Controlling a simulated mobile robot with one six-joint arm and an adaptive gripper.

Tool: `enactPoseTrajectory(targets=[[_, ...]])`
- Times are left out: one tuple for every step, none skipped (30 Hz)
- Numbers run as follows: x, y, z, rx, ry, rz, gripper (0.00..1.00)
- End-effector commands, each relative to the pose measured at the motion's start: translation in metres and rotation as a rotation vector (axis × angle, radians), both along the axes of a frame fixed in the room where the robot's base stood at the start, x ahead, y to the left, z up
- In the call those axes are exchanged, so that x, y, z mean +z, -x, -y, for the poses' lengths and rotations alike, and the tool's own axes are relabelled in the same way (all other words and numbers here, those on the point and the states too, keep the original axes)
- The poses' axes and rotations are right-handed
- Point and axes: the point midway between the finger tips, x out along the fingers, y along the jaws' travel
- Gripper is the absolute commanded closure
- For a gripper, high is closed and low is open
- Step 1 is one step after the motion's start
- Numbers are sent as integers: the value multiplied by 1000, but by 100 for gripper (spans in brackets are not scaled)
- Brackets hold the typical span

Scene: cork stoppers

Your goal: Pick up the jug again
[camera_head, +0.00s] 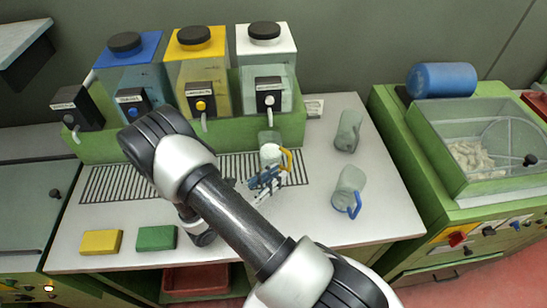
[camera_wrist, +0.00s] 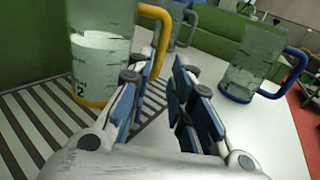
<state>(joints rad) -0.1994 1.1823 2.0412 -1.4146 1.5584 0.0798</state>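A clear jug with a yellow handle and yellow base stands upright on the slotted grate, holding white liquid; it shows in the head view (camera_head: 270,153) and large at the left of the wrist view (camera_wrist: 98,62). My gripper (camera_head: 268,177) is just in front of it, near the handle. In the wrist view my gripper (camera_wrist: 167,68) has its fingers apart with nothing held between them. The yellow handle is beyond the left fingertip, its lower part partly hidden by that finger. A jug with a blue handle (camera_head: 348,186) stands to the right, also in the wrist view (camera_wrist: 250,60).
Another jug (camera_head: 348,130) stands at the back right. Dispensers with a blue (camera_head: 130,75), a yellow (camera_head: 197,60) and a white top (camera_head: 266,50) line the back. A yellow block (camera_head: 101,242) and a green block (camera_head: 157,238) lie at the front left. The front right tabletop is clear.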

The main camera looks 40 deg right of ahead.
Motion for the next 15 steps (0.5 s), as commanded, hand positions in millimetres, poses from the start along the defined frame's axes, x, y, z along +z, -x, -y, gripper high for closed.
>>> enactPoseTrajectory(targets=[[-1, 0, 6, -3, 0, 1, 80], [0, 0, 8, -3, 0, 1, 80], [0, 0, 10, -1, 0, 1, 80], [0, -1, 12, 0, 0, 1, 80], [0, -1, 14, 0, 0, 1, 80], [0, -1, 17, -2, 0, 1, 80], [0, 0, 20, -3, 0, 1, 80], [1, -1, 24, -3, 0, 1, 80], [1, -1, 31, -5, 0, 2, 80], [2, -2, 36, -5, -1, 3, 80], [3, -2, 40, -5, -1, 3, 80], [3, -2, 46, -5, 0, 3, 80], [3, -2, 51, -5, -1, 2, 80], [3, -3, 54, -5, -1, 2, 80], [4, -3, 58, -2, -1, 2, 80]])
